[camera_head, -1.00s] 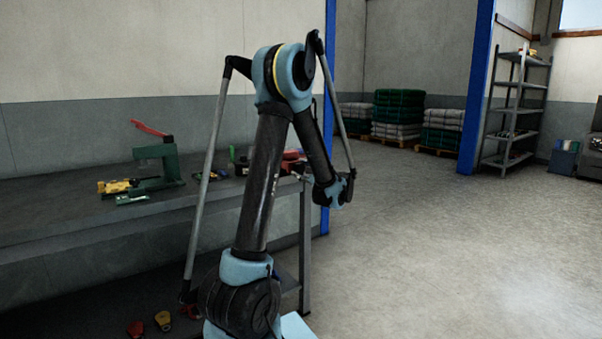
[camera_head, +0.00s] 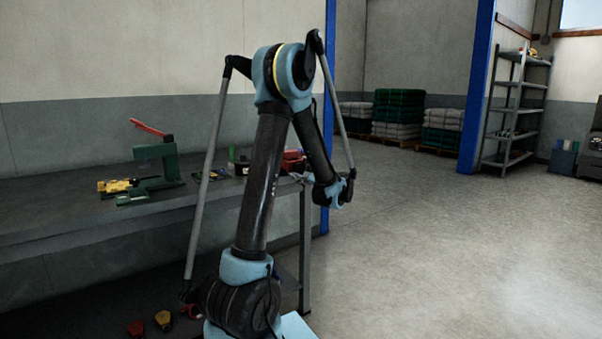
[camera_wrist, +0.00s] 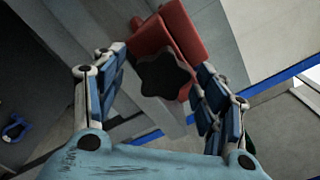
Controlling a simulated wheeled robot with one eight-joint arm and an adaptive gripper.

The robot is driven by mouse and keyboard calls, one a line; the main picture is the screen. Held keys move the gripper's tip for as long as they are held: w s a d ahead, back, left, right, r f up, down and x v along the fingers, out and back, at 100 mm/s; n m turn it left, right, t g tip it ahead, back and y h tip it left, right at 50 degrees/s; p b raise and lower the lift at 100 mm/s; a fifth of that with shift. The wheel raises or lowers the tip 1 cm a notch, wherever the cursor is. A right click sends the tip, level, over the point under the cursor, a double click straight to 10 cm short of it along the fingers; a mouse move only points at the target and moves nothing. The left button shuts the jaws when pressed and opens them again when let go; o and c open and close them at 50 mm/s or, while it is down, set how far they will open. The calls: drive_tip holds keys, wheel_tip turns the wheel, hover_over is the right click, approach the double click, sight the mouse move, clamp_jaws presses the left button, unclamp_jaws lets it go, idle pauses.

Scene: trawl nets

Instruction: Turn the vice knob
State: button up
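The red vice (camera_wrist: 176,32) is at the top middle of the wrist view, on the grey bench. Its dark, lobed knob (camera_wrist: 163,75) faces the camera, between the fingers of my gripper (camera_wrist: 160,82). The fingers are spread, with a visible gap on each side of the knob. I cannot tell exactly how deep the knob sits between them. In the head view the red vice (camera_head: 293,160) is at the bench's right end, partly hidden behind my arm. My gripper is mostly hidden there.
The grey bench (camera_head: 60,215) also holds a green tool with a red handle (camera_head: 158,162) and a yellow tool (camera_head: 118,186). A bench leg (camera_head: 305,245) and a blue post (camera_head: 326,120) stand near my arm. The floor at right is clear.

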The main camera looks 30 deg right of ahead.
drive_tip(key=shift+s+d, duration=0.1)
drive_tip(key=s, duration=1.1)
drive_tip(key=shift+s+d, duration=0.3)
drive_tip(key=shift+d, duration=0.1)
